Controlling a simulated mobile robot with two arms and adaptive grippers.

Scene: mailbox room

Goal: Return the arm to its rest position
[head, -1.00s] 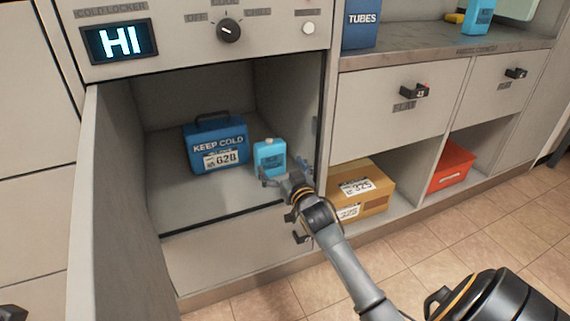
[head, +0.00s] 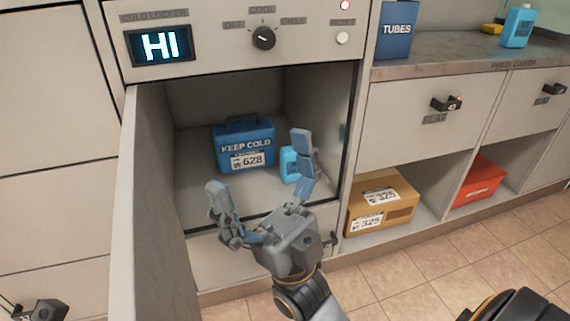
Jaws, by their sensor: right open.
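My right gripper (head: 258,168) is in front of the open cold locker (head: 190,215), its two fingers spread wide and pointing toward the opening. Nothing is held between the fingers. Inside the locker, a blue "KEEP COLD" box (head: 245,145) with a handle and a 628 label stands on the floor. A light blue bottle (head: 288,162) stands to its right, partly hidden behind the gripper's right finger.
The locker door (head: 150,200) stands open on the left. A cardboard box (head: 382,205) and a red box (head: 477,182) sit in the open cubbies at right. A blue TUBES box (head: 397,30) is on the counter.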

